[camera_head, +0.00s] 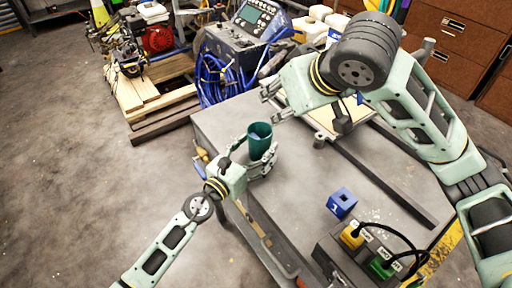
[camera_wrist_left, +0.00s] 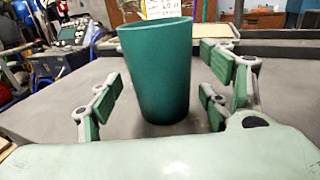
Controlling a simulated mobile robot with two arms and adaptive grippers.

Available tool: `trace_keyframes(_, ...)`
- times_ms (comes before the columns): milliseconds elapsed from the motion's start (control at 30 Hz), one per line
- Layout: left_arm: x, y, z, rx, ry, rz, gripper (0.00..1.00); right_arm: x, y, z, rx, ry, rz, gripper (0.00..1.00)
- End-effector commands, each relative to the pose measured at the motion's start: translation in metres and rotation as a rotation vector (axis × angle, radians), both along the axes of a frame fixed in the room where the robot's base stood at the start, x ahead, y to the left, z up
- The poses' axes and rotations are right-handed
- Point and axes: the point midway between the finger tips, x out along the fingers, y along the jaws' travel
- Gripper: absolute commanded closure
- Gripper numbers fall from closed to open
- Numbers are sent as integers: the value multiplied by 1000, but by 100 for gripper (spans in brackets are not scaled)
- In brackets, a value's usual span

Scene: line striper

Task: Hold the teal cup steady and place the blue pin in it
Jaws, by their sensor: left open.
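The teal cup (camera_head: 260,141) stands upright on the grey table near its left edge. In the left wrist view the cup (camera_wrist_left: 156,70) stands between the fingers of my left gripper (camera_head: 262,164), which is open, with gaps visible on both sides. My right gripper (camera_head: 274,103) is above the table, beyond and slightly right of the cup; its fingers are spread and I see nothing between them. A blue block (camera_head: 342,203) with a dark square hole sits on the right part of the table. I cannot make out a blue pin for certain.
A dark rail (camera_head: 385,182) runs across the table (camera_head: 300,205). A box with yellow and green plugs (camera_head: 352,238) stands at the front right. A control console with blue cable (camera_head: 240,50) stands behind the table. The tabletop between cup and blue block is clear.

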Motion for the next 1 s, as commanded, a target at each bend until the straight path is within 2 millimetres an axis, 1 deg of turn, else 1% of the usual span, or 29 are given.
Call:
trace_keyframes(167,0,0,0,0,-1,0,28,0,0,0,0,0,0,66)
trace_keyframes(267,-5,4,-1,1,1,1,28,0,0,0,0,0,0,66)
trace_keyframes(367,-15,11,-1,1,2,1,28,0,0,0,0,0,0,66)
trace_keyframes(467,-32,23,-1,4,1,0,28,0,0,0,0,0,0,66)
trace_keyframes(567,-53,37,-2,6,3,-2,28,0,0,0,0,0,0,66)
trace_keyframes(800,-81,56,-1,6,0,-3,28,0,0,0,0,0,0,66)
trace_keyframes(1000,-95,66,0,1,0,-1,28,0,0,0,0,0,0,66)
